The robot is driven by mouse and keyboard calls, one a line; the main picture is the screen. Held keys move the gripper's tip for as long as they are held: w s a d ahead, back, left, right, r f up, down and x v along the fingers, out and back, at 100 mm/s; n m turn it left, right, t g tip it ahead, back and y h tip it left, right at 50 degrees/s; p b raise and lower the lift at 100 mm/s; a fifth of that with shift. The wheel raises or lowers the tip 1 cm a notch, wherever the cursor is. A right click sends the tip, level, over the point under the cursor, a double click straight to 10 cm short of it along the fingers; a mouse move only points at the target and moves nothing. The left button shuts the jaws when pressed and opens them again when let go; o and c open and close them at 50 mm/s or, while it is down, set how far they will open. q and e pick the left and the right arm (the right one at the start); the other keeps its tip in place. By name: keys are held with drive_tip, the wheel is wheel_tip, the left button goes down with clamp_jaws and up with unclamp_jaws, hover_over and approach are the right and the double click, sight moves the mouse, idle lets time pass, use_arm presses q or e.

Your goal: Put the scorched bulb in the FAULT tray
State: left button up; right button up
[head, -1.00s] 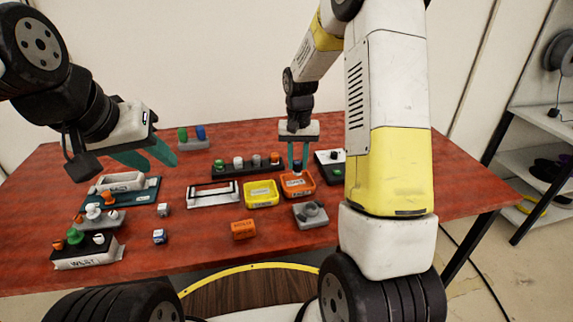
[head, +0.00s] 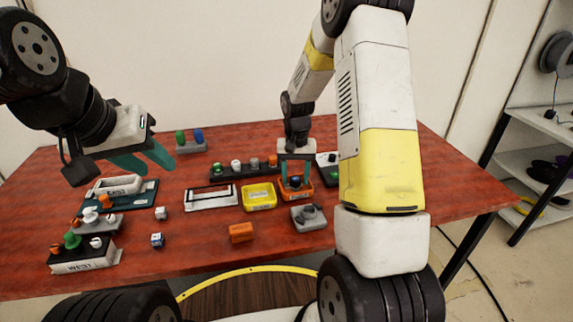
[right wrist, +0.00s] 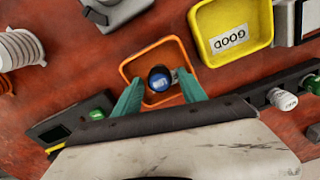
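The bulb with a dark body and a blue part (right wrist: 160,79) is inside the orange tray (right wrist: 128,70); the bulb also shows low in the tray in the head view (head: 295,182). The orange tray (head: 306,194) has a pale label that I cannot read. My right gripper (right wrist: 159,74) is over the orange tray with its fingers open, one on each side of the bulb, with a gap visible on both sides. It also shows in the head view (head: 296,180). My left gripper (head: 147,162) is open and empty above the left of the table.
A yellow tray (right wrist: 232,55) marked GOOD stands beside the orange one. A dark rack (head: 228,174) with several coloured bulbs lies behind. A grey fixture (head: 309,217) and an orange block (head: 241,232) are in front. Holders marked WEST (head: 84,262) and EAST (head: 118,185) stand at the left.

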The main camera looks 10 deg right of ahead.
sight(296, 178)
drive_tip(key=shift+r, duration=0.1)
wheel_tip(296, 178, up, 12)
drive_tip(key=s+r+n+t+y, duration=0.1)
drive_tip(key=s+r+t, duration=0.1)
drive_tip(key=s+r, duration=0.75)
drive_tip(key=s+a+r+n+t, duration=0.1)
drive_tip(key=s+r+t, duration=0.1)
drive_tip(key=s, duration=0.5)
drive_tip(key=s+a+r+t+y, duration=0.1)
drive_tip(key=s+r+t, duration=0.1)
drive_tip(key=s, duration=0.6)
drive_tip(key=shift+a+r+n, duration=0.15)
drive_tip(key=shift+r+n, duration=0.2)
drive_tip(key=shift+n, duration=0.05)
